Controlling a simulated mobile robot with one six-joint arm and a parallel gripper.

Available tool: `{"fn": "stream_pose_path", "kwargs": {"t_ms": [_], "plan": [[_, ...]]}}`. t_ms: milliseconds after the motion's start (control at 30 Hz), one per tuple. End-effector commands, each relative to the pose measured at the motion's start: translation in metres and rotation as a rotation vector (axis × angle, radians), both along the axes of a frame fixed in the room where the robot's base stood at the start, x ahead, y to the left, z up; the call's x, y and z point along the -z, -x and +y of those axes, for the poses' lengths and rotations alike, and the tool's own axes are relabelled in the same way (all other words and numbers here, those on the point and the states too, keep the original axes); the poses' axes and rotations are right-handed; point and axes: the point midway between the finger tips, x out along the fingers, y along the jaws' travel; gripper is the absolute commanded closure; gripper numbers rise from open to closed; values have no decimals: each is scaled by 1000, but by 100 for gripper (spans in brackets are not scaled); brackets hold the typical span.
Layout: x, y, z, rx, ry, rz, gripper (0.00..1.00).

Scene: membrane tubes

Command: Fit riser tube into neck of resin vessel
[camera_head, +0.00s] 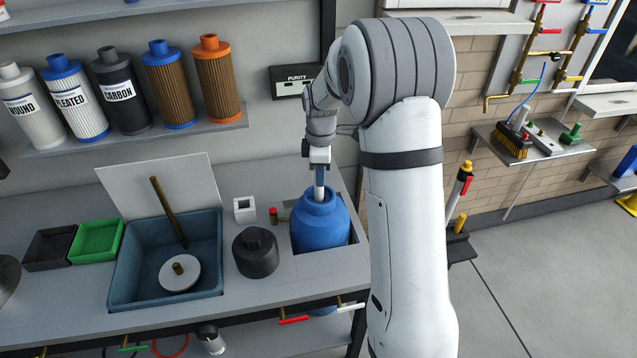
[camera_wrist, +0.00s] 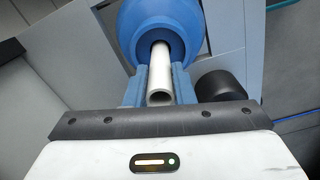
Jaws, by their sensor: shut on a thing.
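The resin vessel (camera_head: 322,222) is a round blue tank set in a cutout at the right of the bench. Its open neck also shows at the top of the wrist view (camera_wrist: 135,20). My gripper (camera_head: 319,170) is above the neck, pointing down. Its blue fingers (camera_wrist: 162,72) are shut on the white riser tube (camera_wrist: 159,88). The tube's lower end goes into the dark neck opening, seen in the wrist view. A short white piece of tube (camera_head: 319,192) shows at the neck in the head view. How deep it reaches is hidden.
A dark capped jar (camera_head: 255,258) stands left of the vessel. Further left are a blue-grey basin (camera_head: 120,290) with a brown rod, a green tray (camera_head: 96,241) and a dark tray. A shelf of filter cartridges (camera_head: 170,84) hangs above. My arm hides what lies behind it.

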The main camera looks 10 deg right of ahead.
Motion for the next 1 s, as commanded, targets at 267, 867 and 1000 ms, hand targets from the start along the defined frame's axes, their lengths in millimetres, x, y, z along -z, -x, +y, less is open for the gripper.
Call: {"fn": "stream_pose_path", "kwargs": {"t_ms": [267, 867, 1000], "plan": [[36, 1, 0, -1, 0, 3, 100], [48, 0, 1, -2, -1, 2, 100], [50, 0, 1, -2, -1, 2, 100]]}}
